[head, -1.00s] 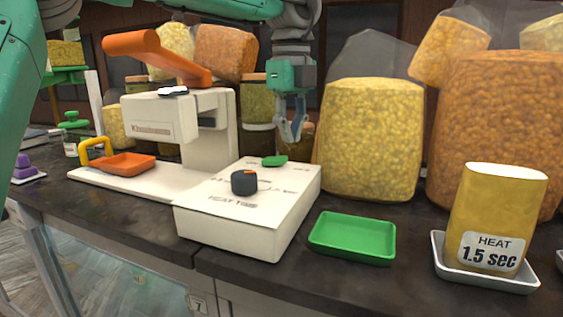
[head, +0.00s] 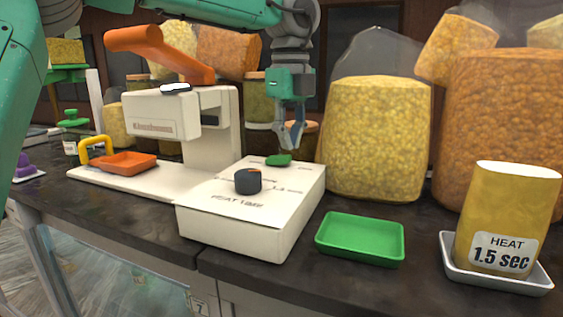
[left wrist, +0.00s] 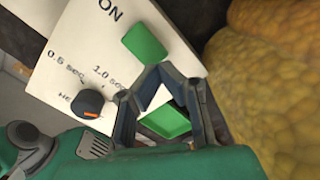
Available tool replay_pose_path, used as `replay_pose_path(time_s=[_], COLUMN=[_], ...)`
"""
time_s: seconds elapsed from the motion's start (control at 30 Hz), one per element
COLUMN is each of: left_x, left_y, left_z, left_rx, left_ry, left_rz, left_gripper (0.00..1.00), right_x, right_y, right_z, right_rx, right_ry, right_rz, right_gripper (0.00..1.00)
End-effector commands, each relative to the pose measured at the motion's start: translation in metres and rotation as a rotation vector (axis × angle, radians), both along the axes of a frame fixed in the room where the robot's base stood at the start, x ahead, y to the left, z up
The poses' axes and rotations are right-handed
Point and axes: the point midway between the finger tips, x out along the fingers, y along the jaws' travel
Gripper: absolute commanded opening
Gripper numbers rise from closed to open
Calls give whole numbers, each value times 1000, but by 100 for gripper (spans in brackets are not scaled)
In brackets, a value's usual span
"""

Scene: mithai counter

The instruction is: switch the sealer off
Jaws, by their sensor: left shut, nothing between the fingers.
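The sealer (head: 215,115) is a cream machine with an orange lever arm, and its white control box (head: 235,215) is at its front right. On the box top are a green rocker switch (head: 279,160) and a dark dial (head: 248,180). My left gripper (head: 291,147) is shut and empty, pointing down just above and behind the switch. In the left wrist view, the green switch (left wrist: 144,42) lies just beyond my fingertips (left wrist: 157,73), near the printed word ON. The dial (left wrist: 88,103) shows an orange mark. Contact with the switch cannot be told. My right gripper is not in view.
A green tray (head: 325,247) sits right of the box. Large snack bags (head: 375,140) stand close behind my gripper. An orange tray (head: 127,172) lies on the sealer's base.

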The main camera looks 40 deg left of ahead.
Motion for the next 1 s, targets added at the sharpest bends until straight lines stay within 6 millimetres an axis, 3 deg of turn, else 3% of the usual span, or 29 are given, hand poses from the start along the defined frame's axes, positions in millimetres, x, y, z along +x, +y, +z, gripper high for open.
replay_pose_path(time_s=[0.43, 1.0], left_x=[0, 0], left_y=[-8, -2], left_z=[-5, -15], left_rx=[6, 2], left_ry=[0, 0], left_rz=[-1, 0], left_gripper=[0, 0], right_x=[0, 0], right_y=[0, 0], right_z=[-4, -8], right_rx=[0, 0], right_ry=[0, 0], right_rz=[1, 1], right_gripper=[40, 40])
